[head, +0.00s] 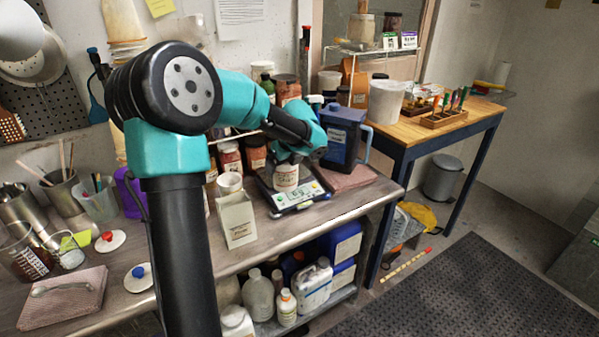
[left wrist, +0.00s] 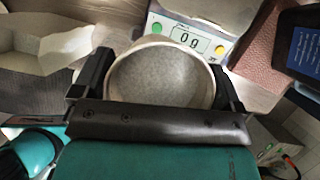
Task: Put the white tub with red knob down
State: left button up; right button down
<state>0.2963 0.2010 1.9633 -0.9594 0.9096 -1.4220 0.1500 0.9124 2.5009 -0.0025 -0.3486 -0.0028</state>
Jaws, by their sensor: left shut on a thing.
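My left gripper (head: 290,158) is shut on a white tub (head: 285,178) with a printed label, at the digital scale (head: 302,199). In the left wrist view my left gripper (left wrist: 160,82) has one finger on each side of the tub (left wrist: 160,78). The tub is upright and lidless, with a grey inside; no knob shows on it. The scale (left wrist: 190,41) reads 0 g there. I cannot tell whether the tub touches the scale. A white lid with a red knob (head: 109,241) lies on the counter at the left. My right gripper is out of view.
A white carton (head: 237,219) and a small white cup (head: 229,183) stand left of the scale. A blue jug (head: 343,138) and a brown folded cloth (head: 345,178) are to its right. Jars crowd behind. A blue-knobbed lid (head: 139,277) lies near the counter's front.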

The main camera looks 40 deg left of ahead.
pick_arm(q)
jog(key=shift+a, duration=0.1)
jog(key=w+a+f, duration=0.1)
jog(key=w+a, duration=0.9)
jog(key=a, duration=0.2)
jog(key=shift+w+f, duration=0.2)
jog(key=shift+f, duration=1.75)
jog(key=shift+f, duration=0.1)
jog(key=o, duration=0.8)
jog(key=shift+f, duration=0.1)
jog(key=shift+c, duration=0.2)
